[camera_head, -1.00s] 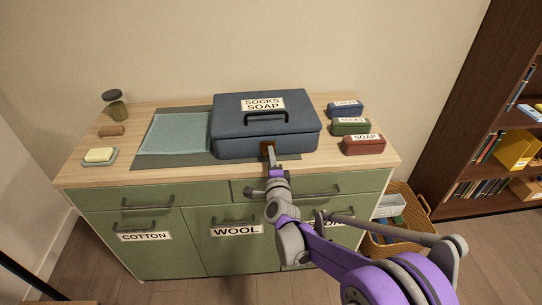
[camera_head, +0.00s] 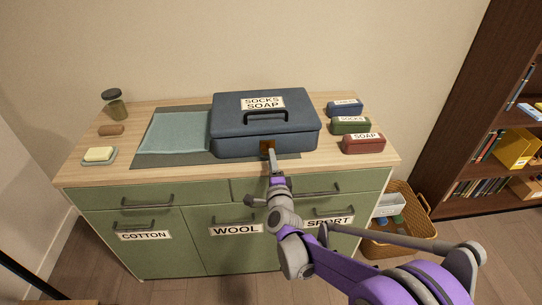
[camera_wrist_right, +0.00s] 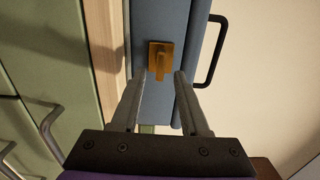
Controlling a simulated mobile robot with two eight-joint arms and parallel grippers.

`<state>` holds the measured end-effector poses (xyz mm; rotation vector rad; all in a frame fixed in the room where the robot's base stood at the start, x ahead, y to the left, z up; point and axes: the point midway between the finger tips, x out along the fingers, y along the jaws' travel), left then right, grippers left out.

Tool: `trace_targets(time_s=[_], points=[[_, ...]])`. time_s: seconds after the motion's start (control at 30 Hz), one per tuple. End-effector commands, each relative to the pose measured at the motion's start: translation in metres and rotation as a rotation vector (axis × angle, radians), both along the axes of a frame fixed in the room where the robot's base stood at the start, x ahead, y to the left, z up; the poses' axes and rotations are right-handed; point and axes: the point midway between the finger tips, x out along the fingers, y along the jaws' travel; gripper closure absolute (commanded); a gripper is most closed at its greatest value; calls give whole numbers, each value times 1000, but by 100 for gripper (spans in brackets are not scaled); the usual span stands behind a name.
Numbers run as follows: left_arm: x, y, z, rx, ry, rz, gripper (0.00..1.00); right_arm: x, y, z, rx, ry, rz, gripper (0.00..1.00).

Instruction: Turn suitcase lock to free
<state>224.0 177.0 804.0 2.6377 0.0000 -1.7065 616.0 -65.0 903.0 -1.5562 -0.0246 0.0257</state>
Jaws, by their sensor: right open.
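A blue suitcase (camera_head: 235,138) with a black top handle and a "SOCKS SOAP" label lies closed on the dresser top. Its brass lock (camera_head: 264,146) is on the front face, partly hidden by my right gripper (camera_head: 270,153). In the right wrist view the suitcase (camera_wrist_right: 172,22) shows the brass lock (camera_wrist_right: 160,60) as a plate with a raised knob. My right gripper (camera_wrist_right: 160,74) is open, its two fingertips just short of the lock, one toward each side. No contact with the knob shows. My left gripper is out of view.
The green dresser's wooden top (camera_head: 190,173) also holds blue, green and red labelled boxes (camera_head: 363,144) at right. A soap dish (camera_head: 99,157), brown block (camera_head: 111,130) and jar (camera_head: 115,104) stand at left. A teal cloth (camera_head: 175,134) lies beside the suitcase.

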Motion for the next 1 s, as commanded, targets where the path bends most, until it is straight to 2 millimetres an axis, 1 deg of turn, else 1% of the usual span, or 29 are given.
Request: trace_targets(time_s=[0.03, 0.2, 0.3, 0.4, 0.57, 1.0], points=[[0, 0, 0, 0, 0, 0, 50, -12, 0, 0, 2, 0, 1, 55], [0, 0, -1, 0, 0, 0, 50, -46, -1, 0, 2, 0, 0, 55], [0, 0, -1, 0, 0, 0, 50, -61, -2, 0, 1, 0, 0, 55], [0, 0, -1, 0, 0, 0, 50, -71, -2, 0, 1, 0, 0, 55], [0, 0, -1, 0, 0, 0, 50, -77, -2, 0, 0, 0, 0, 55], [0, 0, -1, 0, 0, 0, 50, -77, -3, 1, -2, 1, 1, 55]])
